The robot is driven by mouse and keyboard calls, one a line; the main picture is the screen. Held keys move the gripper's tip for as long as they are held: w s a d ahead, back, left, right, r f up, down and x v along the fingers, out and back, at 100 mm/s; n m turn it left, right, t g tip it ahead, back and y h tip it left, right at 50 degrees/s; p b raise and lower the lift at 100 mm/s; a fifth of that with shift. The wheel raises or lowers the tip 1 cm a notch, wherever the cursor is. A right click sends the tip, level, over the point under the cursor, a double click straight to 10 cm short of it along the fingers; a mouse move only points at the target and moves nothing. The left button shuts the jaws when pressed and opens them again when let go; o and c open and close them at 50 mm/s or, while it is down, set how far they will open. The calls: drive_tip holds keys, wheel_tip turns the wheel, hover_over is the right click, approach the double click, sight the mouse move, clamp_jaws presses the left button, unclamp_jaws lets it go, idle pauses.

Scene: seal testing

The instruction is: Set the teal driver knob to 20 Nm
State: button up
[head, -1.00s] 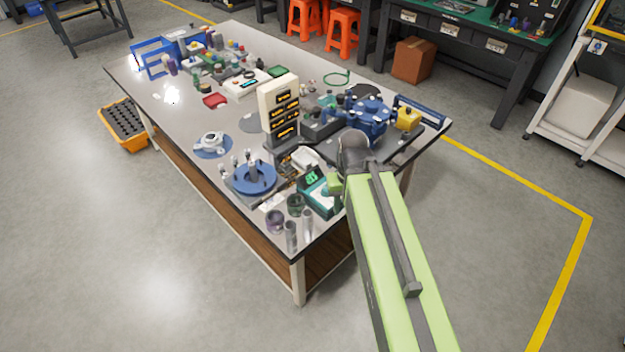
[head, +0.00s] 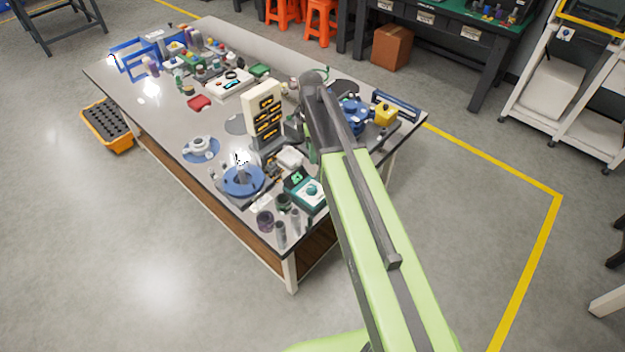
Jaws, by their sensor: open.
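The teal driver unit (head: 318,199) sits at the near right corner of the bench. The knob's setting is too small to read. My arm reaches over the bench's right side and bends down at its far end, just behind and above the driver. My gripper itself does not show; the arm hides it. Nothing of mine is seen touching the knob.
A blue round fixture (head: 243,182) stands left of the driver, with a cream tower of dark slots (head: 264,112) behind. Several small cups and grey cylinders (head: 280,236) stand at the front corner. A blue flanged part (head: 354,113) and a yellow block (head: 386,113) lie to the right.

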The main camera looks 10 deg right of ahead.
sight(312, 187)
drive_tip(key=f+b, duration=1.1)
drive_tip(key=s+f+b, duration=0.1)
drive_tip(key=f+b, duration=0.5)
drive_tip(key=shift+f+b, duration=0.3)
drive_tip(key=shift+f, duration=0.05)
drive_tip(key=shift+r, duration=0.1)
clamp_jaws()
